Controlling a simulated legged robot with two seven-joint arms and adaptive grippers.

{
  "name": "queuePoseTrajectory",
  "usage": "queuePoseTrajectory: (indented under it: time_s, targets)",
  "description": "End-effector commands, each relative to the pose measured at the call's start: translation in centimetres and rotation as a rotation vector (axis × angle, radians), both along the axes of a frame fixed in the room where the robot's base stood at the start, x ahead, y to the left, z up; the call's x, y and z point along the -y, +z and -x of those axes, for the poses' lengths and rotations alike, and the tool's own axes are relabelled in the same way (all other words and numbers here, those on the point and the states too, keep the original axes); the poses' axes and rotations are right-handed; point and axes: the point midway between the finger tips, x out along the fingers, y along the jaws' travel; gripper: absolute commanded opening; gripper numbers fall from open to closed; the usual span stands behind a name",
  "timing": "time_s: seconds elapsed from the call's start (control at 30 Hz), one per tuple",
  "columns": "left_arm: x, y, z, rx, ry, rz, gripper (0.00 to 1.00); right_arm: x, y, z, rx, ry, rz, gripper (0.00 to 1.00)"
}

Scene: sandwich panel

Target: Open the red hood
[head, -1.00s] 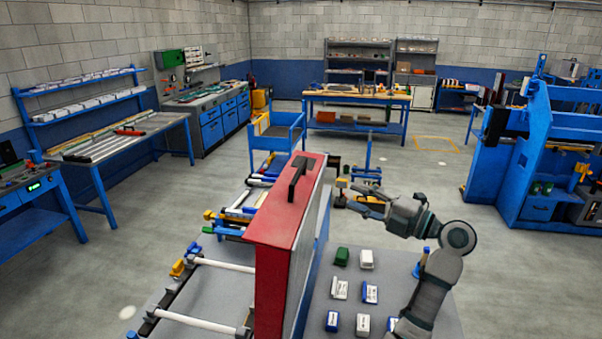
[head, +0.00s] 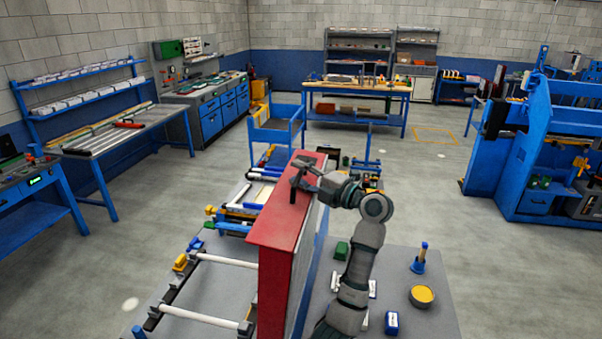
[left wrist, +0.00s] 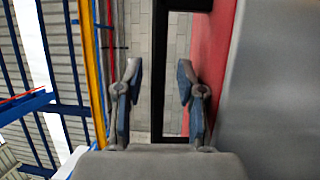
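The red hood (head: 268,232) is a tall box-like cover with a red top and front and a pale side. A black bar handle (head: 293,193) sits on its top face. My left gripper (head: 300,171) is at the handle's far end, partly hiding it. In the left wrist view my left gripper (left wrist: 158,78) has its fingers spread. The handle's grip bar (left wrist: 158,60) runs between them with gaps on both sides, and the red hood (left wrist: 212,50) is on the right. My right gripper is not in view.
Right of the hood, a grey tabletop (head: 420,265) carries a yellow-topped round piece (head: 422,296), a blue upright tool (head: 419,260) and small boxes, some hidden by my arm. White rails (head: 200,318) lie left of the hood.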

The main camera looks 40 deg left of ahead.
Motion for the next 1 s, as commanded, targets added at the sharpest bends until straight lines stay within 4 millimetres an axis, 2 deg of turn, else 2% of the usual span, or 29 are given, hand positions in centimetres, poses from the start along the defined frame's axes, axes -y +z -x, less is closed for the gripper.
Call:
queuePoseTrajectory:
  time_s: [0.17,0.3,0.33,0.57,0.67,0.83,1.0]
  targets:
    - [0.0,0.0,0.0,0.000,0.000,0.000,0.39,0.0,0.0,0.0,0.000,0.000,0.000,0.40]
    - [0.0,0.0,0.0,0.000,0.000,0.000,0.04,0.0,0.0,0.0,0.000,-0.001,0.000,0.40]
    - [0.0,0.0,0.0,0.000,0.000,0.000,0.00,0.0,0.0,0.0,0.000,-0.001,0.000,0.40]
    - [0.0,-0.1,0.0,-0.001,0.001,0.003,0.00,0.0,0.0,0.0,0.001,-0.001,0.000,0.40]
    - [-0.6,0.0,0.4,0.007,0.002,0.017,0.00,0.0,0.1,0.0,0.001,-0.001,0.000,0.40]
    - [-4.0,0.5,2.3,0.046,0.003,0.082,0.00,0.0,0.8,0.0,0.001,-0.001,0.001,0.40]
    - [-7.6,0.4,4.3,0.054,0.003,0.097,0.00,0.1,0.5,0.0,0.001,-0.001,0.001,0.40]
